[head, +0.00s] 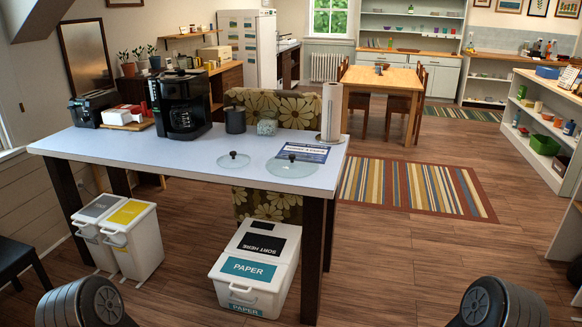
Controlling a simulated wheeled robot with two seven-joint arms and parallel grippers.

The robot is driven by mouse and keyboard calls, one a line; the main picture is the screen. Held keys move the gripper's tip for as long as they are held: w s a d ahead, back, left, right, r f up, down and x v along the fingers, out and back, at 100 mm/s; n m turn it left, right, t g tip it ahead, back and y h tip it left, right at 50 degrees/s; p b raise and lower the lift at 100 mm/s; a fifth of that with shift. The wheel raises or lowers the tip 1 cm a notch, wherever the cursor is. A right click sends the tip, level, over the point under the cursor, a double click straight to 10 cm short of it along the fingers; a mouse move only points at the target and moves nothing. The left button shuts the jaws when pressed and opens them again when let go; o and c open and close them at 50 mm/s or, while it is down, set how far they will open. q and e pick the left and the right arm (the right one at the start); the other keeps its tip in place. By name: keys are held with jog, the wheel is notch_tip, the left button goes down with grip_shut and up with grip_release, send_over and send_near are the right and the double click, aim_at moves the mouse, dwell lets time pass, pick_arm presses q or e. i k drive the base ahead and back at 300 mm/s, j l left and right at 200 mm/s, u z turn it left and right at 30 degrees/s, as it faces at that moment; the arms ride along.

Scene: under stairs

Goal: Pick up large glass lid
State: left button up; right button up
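Two clear glass lids with dark knobs lie on the white table (75,146) near its front right edge. The large glass lid (281,170) is the right one, lying flat with its knob up. The small glass lid (226,162) lies flat to its left, a short gap away. A blue printed magazine or sheet (315,152) lies just behind the large lid, at or partly under its rear edge; I cannot tell which. Neither gripper shows; only dark rounded parts of my arms show at the bottom left and bottom right.
Behind the lids stand a paper towel roll (331,112), a dark canister (235,120), a patterned pot (267,127) and a coffee maker (181,103). Bins marked paper (251,287) and yellow-topped (135,243) stand under the table. The floor (400,255) to the right is open.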

aim_at(290, 166)
jog(key=u, duration=0.55)
jog(key=l+u, duration=0.1)
jog(key=u, duration=0.5)
jog(key=i+u, duration=0.1)
jog(key=u, duration=0.45)
jog(key=l+u, duration=0.1)
jog(key=u, duration=1)
jog(key=l+u, duration=0.1)
jog(key=u, duration=1.05)
jog(key=k+u, duration=0.1)
jog(key=u, duration=0.45)
jog(key=k+z, duration=0.1)
jog(key=z, duration=0.65)
jog(key=k+l+z, duration=0.8)
jog(key=l+z, duration=0.2)
jog(key=l, duration=0.2)
jog(key=k+l, duration=0.15)
jog(key=l, duration=0.25)
jog(key=k+l, duration=0.15)
jog(key=l, duration=0.25)
jog(key=k+l+z, duration=0.1)
jog(key=l, duration=0.25)
jog(key=k+l, duration=0.2)
jog(key=l, duration=0.25)
jog(key=k+l, duration=0.15)
jog(key=l, duration=0.25)
jog(key=k+l+z, duration=0.1)
jog(key=l, duration=0.3)
jog(key=k, duration=0.05)
